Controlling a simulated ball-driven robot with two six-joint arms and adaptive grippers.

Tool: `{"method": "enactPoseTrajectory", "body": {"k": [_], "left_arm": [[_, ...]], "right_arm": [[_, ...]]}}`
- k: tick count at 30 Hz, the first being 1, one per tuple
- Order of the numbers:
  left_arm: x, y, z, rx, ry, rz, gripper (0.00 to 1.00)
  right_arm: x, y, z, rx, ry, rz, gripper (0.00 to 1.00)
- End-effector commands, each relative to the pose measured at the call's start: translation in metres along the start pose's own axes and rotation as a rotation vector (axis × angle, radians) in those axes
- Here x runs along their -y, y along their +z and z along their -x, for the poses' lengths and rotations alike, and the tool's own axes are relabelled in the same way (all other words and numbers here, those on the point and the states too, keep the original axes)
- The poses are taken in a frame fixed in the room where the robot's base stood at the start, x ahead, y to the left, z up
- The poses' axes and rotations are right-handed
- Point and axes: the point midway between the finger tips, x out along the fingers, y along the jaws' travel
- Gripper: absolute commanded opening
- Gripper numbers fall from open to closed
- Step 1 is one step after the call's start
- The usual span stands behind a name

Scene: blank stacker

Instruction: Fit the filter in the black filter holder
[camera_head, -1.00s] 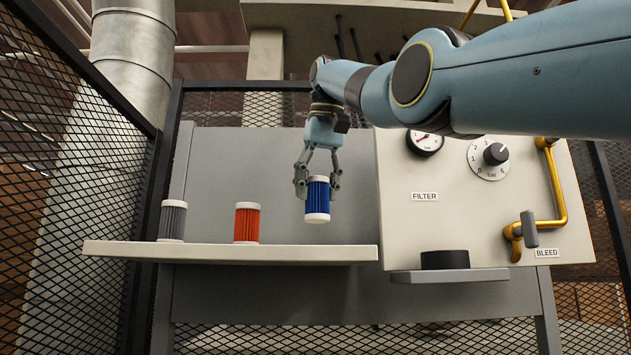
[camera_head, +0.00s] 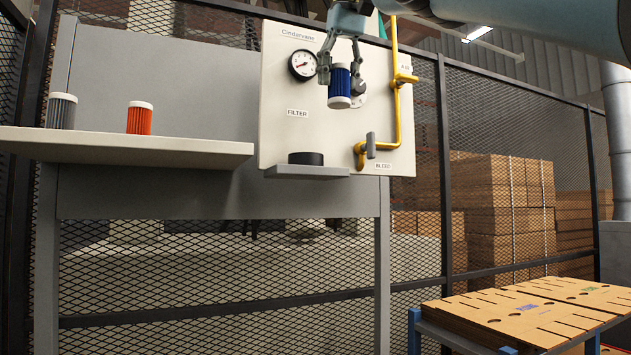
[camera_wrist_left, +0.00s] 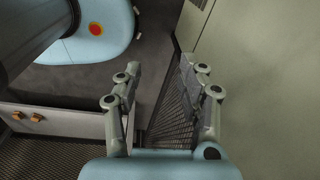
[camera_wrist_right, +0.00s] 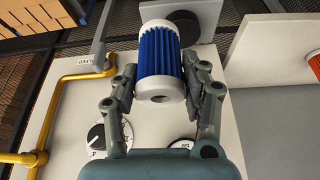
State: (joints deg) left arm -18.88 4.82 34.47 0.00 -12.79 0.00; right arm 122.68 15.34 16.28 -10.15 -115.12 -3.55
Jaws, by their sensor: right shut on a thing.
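My right gripper (camera_head: 341,62) is shut on a blue pleated filter (camera_head: 339,86) with white end caps. It holds the filter roughly upright in front of the panel, above and to the right of the black filter holder (camera_head: 306,158). The holder is a low black round cup on a small grey ledge under the FILTER label. In the right wrist view the filter (camera_wrist_right: 160,60) sits between the fingers, and the black holder (camera_wrist_right: 188,26) shows partly behind its far end. My left gripper (camera_wrist_left: 160,85) is open and empty in the left wrist view, and is out of the head view.
An orange filter (camera_head: 139,118) and a grey filter (camera_head: 62,111) stand on the shelf (camera_head: 130,146) at left. A yellow pipe (camera_head: 397,110) with a grey-handled BLEED valve (camera_head: 370,145) runs along the panel's right side. A gauge (camera_head: 302,64) is at upper left.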

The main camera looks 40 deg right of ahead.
Motion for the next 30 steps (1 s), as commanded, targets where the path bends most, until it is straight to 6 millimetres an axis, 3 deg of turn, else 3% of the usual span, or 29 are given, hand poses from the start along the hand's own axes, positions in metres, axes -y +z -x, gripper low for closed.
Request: {"method": "enactPoseTrajectory", "body": {"k": [4,9,14,19,24,30], "left_arm": [[0.009,-0.031,-0.012,-0.045,-0.012,-0.002,0.4],[0.005,-0.057,-0.001,-0.083,-0.006,0.002,0.4],[-0.009,-0.048,0.03,-0.067,0.013,0.009,0.4],[-0.003,-0.034,0.061,-0.045,0.009,0.006,0.4],[0.002,-0.032,0.071,-0.042,0.004,0.004,0.4],[0.002,-0.037,0.064,-0.048,0.004,0.004,0.4]], "right_arm": [[-0.023,0.007,-0.003,-0.005,0.011,-0.029,0.09],[-0.01,-0.004,-0.018,-0.003,0.017,-0.031,0.09],[0.015,-0.023,-0.044,-0.004,0.016,-0.029,0.09],[0.038,-0.038,-0.072,-0.003,0.015,-0.03,0.09],[0.054,-0.046,-0.094,-0.005,0.013,-0.031,0.09],[0.053,-0.038,-0.115,-0.006,0.014,-0.032,0.09]]}}
